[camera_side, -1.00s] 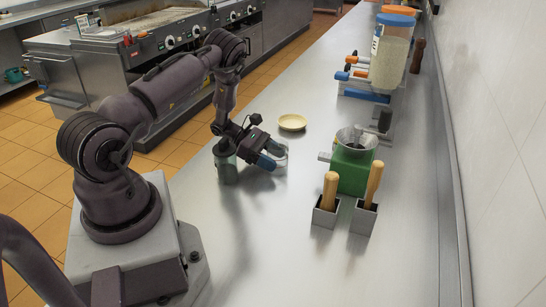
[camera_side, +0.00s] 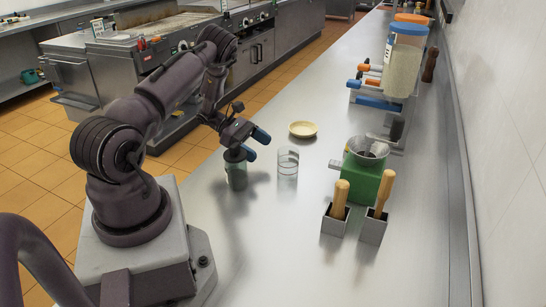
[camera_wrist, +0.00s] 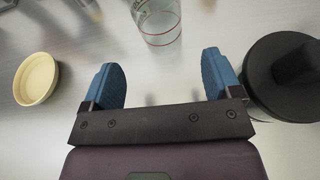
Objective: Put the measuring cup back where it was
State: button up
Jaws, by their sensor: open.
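The measuring cup (camera_side: 288,162) is a clear glass with red markings. It stands upright on the steel counter, to the right of my gripper (camera_side: 255,144) in the side view. In the wrist view the cup (camera_wrist: 158,22) is at the top middle, ahead of my gripper (camera_wrist: 162,76). My gripper is open, with its two blue-padded fingers apart and nothing between them. The cup is beyond the fingertips and clear of them. Its upper part is cut off by the wrist view's top edge.
A dark lidded container (camera_side: 236,172) stands close beside my gripper; its black lid (camera_wrist: 290,75) is near the right finger. A cream bowl (camera_side: 302,129) is behind the cup. A green grinder-like box (camera_side: 366,182) and two wooden-handled holders (camera_side: 335,222) are right. The front counter is clear.

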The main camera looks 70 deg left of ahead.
jog(key=shift+v, duration=1.2)
jog(key=shift+a+r, duration=0.15)
jog(key=shift+r, duration=0.05)
jog(key=w+a+r+n+t+y, duration=0.1)
jog(key=w+r+n+t+y, duration=0.2)
jog(key=w+r+n+y, duration=0.85)
jog(key=w+d+r+n+y, duration=0.1)
jog(key=w+d+r+n, duration=0.1)
jog(key=r+n, duration=0.5)
jog(key=w+d+r+n+y, duration=0.1)
jog(key=d+r+n, duration=0.25)
jog(key=r, duration=0.55)
jog(key=s+d+r+n+g, duration=0.2)
jog(key=s+d+r+n, duration=0.35)
jog(key=d+n, duration=0.5)
jog(key=s+d+f+n+g+h, duration=0.2)
jog(key=s+d+n, duration=0.4)
jog(key=s, duration=0.3)
jog(key=s+d+f+n+g+h, duration=0.2)
jog(key=s+d+n, duration=0.4)
jog(key=s+d, duration=0.3)
jog(key=shift+f+g, duration=0.15)
jog(key=shift+g, duration=0.35)
